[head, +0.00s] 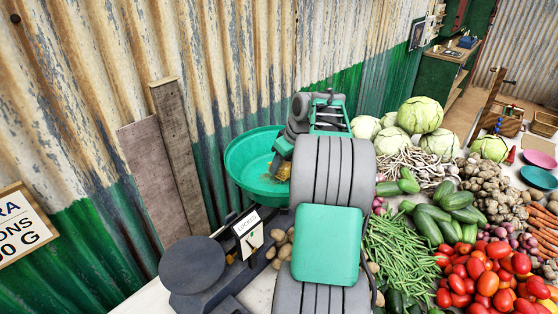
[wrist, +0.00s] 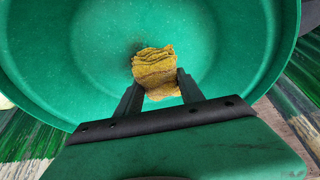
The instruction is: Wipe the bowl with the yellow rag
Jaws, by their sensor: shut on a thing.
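The green bowl (head: 245,160) is the round pan at the back of the scale, against the corrugated wall. In the wrist view the bowl (wrist: 85,60) fills most of the picture, with a dark smudge on its inner surface near the rag. The yellow rag (wrist: 154,68) is folded and bunched between the fingertips of my gripper (wrist: 155,88). My gripper is shut on the rag inside the bowl. Whether the rag touches the bowl's surface is hard to tell. In the head view my arm hides the bowl's right side and most of the rag.
The dark scale (head: 210,275) with a flat round plate (head: 192,264) stands in front of the bowl. Potatoes (head: 284,245) lie beside it. Cabbages (head: 420,115), cucumbers (head: 435,220), green beans (head: 400,250) and tomatoes (head: 490,280) crowd the right. The corrugated wall (head: 220,60) stands close behind the bowl.

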